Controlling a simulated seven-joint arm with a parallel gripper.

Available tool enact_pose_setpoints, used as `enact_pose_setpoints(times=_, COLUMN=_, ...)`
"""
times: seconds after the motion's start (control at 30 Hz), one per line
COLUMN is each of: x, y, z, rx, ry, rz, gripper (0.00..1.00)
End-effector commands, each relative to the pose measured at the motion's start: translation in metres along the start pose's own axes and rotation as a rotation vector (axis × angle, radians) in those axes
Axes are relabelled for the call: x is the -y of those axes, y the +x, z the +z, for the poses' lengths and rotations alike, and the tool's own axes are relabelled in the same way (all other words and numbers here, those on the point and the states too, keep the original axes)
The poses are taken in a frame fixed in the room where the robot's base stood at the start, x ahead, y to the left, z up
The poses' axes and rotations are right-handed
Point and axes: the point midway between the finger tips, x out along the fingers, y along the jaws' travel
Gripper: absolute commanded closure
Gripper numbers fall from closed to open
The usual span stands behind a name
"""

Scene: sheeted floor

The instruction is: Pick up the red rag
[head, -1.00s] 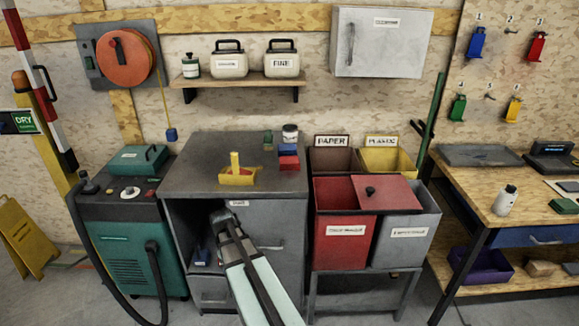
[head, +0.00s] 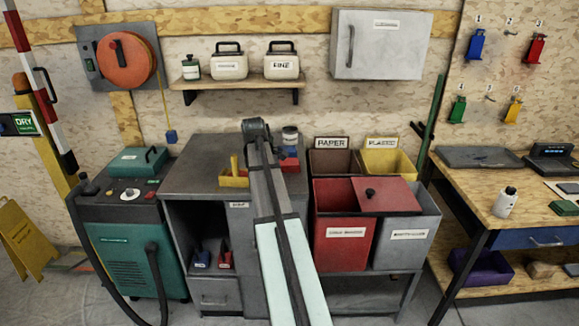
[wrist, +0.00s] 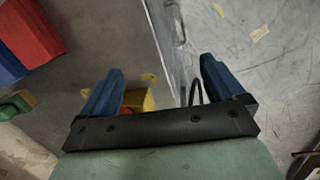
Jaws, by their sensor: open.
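A small red patch (wrist: 126,110) shows in the yellow holder (wrist: 141,98) in the wrist view, partly behind my left finger; I cannot tell if it is the rag. In the head view the yellow holder (head: 232,178) sits on the grey cabinet top (head: 195,178), partly hidden by my arm. My gripper (wrist: 160,80) is open, its two blue fingers wide apart with nothing between them. In the head view my arm reaches over the cabinet and its fingers are hidden.
Red (wrist: 34,30) and blue (wrist: 8,66) blocks lie on the cabinet top at the wrist view's left. The cabinet's open bay holds small red (head: 225,259) and blue (head: 201,259) items. Waste bins (head: 345,225) stand right; a green machine (head: 130,240) stands left.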

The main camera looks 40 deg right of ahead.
Motion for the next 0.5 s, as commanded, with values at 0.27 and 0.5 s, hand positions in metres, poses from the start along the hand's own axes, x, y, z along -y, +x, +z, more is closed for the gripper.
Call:
enact_pose_setpoints(times=0.27, x=-0.133, y=-0.050, z=0.039, rx=-0.051, ry=-0.085, rz=-0.062, gripper=0.04)
enact_pose_setpoints(times=0.5, x=-0.188, y=-0.078, z=0.071, rx=-0.086, ry=-0.144, rz=-0.092, gripper=0.04)
